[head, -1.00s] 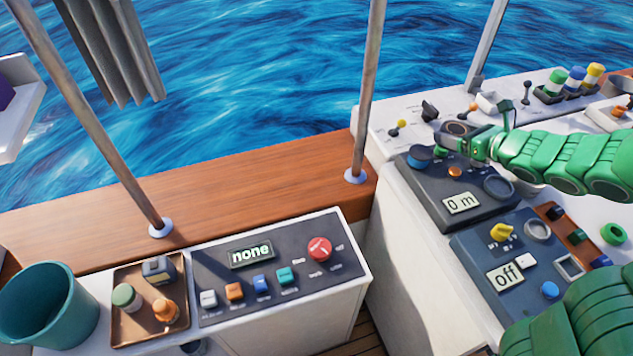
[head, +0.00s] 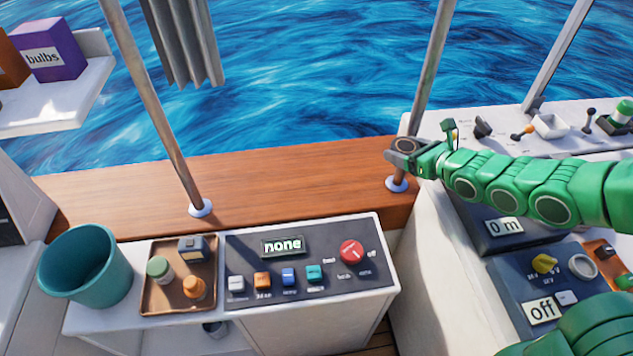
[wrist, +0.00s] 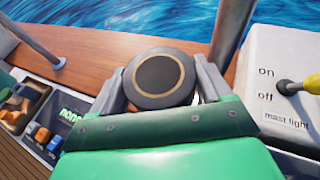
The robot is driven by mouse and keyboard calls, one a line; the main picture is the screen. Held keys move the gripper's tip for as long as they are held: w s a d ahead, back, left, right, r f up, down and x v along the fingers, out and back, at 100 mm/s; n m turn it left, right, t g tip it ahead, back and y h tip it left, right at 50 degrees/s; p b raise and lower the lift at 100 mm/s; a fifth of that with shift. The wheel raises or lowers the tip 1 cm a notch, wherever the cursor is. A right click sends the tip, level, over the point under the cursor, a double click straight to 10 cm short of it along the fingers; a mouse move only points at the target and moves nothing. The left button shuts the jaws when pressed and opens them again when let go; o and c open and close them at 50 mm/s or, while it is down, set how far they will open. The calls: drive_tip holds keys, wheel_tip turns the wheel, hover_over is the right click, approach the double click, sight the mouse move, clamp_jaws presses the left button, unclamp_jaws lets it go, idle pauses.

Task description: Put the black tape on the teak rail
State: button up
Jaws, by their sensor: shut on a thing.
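The black tape (wrist: 159,78) is a dark round roll with a tan ring on its face. It sits between the two fingers of my gripper (wrist: 160,85) in the wrist view. In the head view the tape (head: 407,146) shows at the tip of my gripper (head: 405,155), which is shut on it. The teak rail (head: 290,180) is a broad brown wooden ledge along the sea side. My gripper is over the rail's right end, close to the right post; the height above the wood is hard to tell. In the wrist view the rail (wrist: 95,60) lies beyond and left of the tape.
Metal posts rise from the rail at left (head: 165,130) and right (head: 428,90). A control panel (head: 310,265), a brown tray (head: 165,300) with small items and a teal bucket (head: 85,265) stand in front. The rail between the posts is clear.

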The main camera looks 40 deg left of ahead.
drive_tip(key=s+a+f, duration=0.7)
drive_tip(key=s+a, duration=0.3)
drive_tip(key=s, duration=0.1)
drive_tip(key=g, duration=0.1)
hover_over(336, 180)
drive_tip(key=shift+n, duration=0.4)
drive_tip(key=shift+f, duration=6.55)
drive_tip(key=shift+f, duration=0.15)
drive_tip(key=o, duration=1)
drive_tip(key=shift+o, duration=0.2)
